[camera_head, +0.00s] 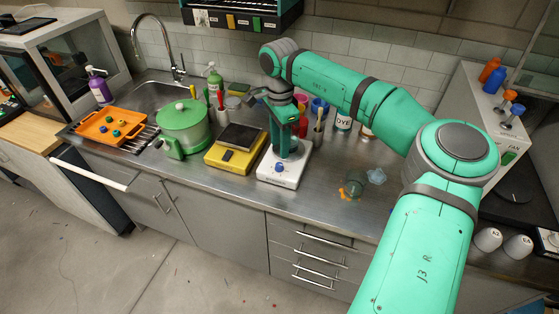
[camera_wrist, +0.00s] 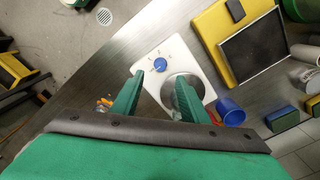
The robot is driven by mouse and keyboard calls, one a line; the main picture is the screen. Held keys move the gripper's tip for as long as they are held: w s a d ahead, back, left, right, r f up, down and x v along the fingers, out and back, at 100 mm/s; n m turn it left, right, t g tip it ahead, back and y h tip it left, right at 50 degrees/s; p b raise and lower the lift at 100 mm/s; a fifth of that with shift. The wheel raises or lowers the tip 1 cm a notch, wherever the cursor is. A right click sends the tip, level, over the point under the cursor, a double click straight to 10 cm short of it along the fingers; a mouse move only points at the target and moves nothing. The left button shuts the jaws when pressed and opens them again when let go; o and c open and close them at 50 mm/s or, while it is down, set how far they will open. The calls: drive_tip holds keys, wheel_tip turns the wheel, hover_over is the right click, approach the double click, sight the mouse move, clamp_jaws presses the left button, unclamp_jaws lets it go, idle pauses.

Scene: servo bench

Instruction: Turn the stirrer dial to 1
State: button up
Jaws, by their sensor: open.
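The stirrer (camera_head: 283,182) is a small white unit on the steel counter, with a blue dial (camera_head: 280,167) on its front. In the wrist view the blue dial (camera_wrist: 160,64) sits on the white top face, with small scale marks beside it that are too small to read surely. The dial's pointer direction is unclear. Behind the dial is the stirrer's round metal plate (camera_wrist: 178,84), partly hidden by a finger. My gripper (camera_head: 286,150) points down over the stirrer. In the wrist view its green fingers (camera_wrist: 158,78) are apart and empty, with the dial visible beyond the fingertips, not held.
A yellow scale (camera_head: 229,158) with a dark plate stands left of the stirrer. A green pot (camera_head: 184,125) and an orange tray (camera_head: 108,126) are farther left. A glass beaker (camera_head: 355,185) stands to the right. Cups and tools stand close behind. The counter front edge is clear.

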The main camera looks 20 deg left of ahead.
sight(279, 165)
wheel_tip(279, 165, down, 8)
drive_tip(key=shift+r, duration=0.15)
idle(0.3)
clamp_jaws()
